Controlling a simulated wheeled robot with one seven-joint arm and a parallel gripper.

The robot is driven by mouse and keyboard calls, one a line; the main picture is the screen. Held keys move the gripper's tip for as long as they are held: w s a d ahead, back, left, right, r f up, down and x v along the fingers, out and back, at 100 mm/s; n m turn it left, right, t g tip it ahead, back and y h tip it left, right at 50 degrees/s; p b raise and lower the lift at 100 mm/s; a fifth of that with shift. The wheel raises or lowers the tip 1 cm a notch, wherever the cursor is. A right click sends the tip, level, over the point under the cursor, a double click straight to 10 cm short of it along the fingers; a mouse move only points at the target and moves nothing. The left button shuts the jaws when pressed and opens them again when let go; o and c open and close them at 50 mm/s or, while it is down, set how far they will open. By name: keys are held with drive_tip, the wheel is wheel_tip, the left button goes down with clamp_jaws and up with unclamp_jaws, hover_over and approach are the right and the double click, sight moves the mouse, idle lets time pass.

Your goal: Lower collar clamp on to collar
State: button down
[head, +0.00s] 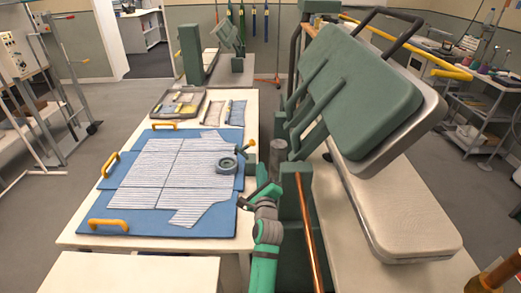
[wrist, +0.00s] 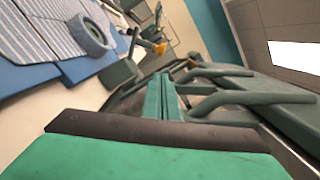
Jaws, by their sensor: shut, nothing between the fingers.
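A striped shirt piece (head: 165,170) lies flat on a blue board (head: 120,215). I cannot tell whether the ring touches the cloth, and no collar shows clearly. My gripper (head: 263,172) is shut and empty, right of the board and apart from the knob. Its fingers (wrist: 162,90) show together in the wrist view.
A large green press (head: 360,90) stands tilted up close on the right, above a pale padded board (head: 400,225). A copper-coloured pipe (head: 308,230) runs beside my arm. A tray (head: 178,103) and folded cloths (head: 222,112) lie behind the blue board. Orange handles (head: 108,224) edge the board.

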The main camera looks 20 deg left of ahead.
drive_tip(key=x, duration=1)
idle(0.3)
drive_tip(key=shift+a, duration=0.3)
